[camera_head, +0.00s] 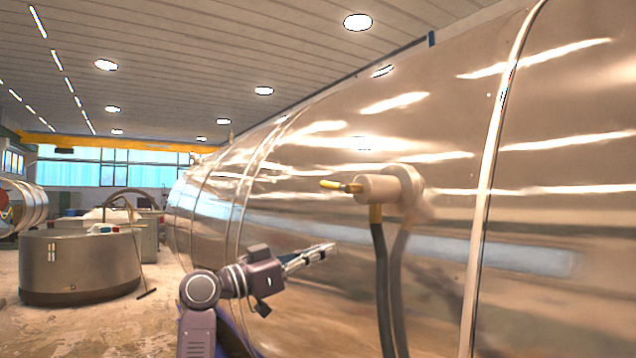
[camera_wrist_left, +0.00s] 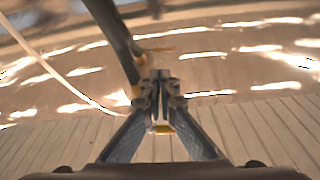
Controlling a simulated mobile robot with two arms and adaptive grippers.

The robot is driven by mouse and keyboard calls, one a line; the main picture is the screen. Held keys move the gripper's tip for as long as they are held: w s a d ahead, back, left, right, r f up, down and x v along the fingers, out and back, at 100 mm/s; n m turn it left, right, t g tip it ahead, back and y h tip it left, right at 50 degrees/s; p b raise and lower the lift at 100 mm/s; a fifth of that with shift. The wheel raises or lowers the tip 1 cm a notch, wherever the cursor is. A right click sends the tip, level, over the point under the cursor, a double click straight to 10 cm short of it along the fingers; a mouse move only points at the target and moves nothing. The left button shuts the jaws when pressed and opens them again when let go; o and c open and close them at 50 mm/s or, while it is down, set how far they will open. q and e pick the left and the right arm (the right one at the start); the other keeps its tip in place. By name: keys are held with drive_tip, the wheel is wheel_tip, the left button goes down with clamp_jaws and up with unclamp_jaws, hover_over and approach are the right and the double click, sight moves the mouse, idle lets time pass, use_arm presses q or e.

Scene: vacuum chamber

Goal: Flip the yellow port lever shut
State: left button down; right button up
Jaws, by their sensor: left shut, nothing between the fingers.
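The yellow port lever (camera_head: 342,187) sticks out to the left from a pale, round port fitting (camera_head: 385,189) on the shiny metal chamber wall. My left gripper (camera_head: 331,247) is below the lever and slightly left of it, apart from it in the head view. Its fingers are shut and empty, pointing right along the wall. In the left wrist view the shut fingers (camera_wrist_left: 160,78) cover most of the fitting. A small yellow piece (camera_wrist_left: 163,129) shows between the finger linkages, probably the lever. My right gripper is out of view.
A dark hose (camera_head: 382,285) hangs from the brass-coloured connector under the fitting, right of my gripper. The curved chamber wall (camera_head: 560,220) fills the right side. A round metal tank (camera_head: 80,265) stands at left on the floor. Open air lies left of the lever.

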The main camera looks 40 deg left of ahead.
use_arm(q)
drive_tip(key=s+a+r+t+h, duration=0.1)
drive_tip(key=s+a+r, duration=0.15)
drive_tip(key=r, duration=0.25)
drive_tip(key=s+a+r+m+t+h, duration=0.1)
drive_tip(key=s+r, duration=0.2)
drive_tip(key=r, duration=0.1)
drive_tip(key=s+a+r+t+h, duration=0.1)
drive_tip(key=s+r, duration=0.2)
drive_tip(key=r, duration=0.2)
wheel_tip(320, 180, up, 5)
drive_tip(key=p, duration=0.7)
hover_over(332, 186)
drive_tip(key=s+a, duration=0.2)
drive_tip(key=f, duration=0.2)
drive_tip(key=w+f+p, duration=0.1)
drive_tip(key=f, duration=0.1)
drive_tip(key=shift+a, duration=0.25)
drive_tip(key=shift+d, duration=0.1)
drive_tip(key=shift+f, duration=0.1)
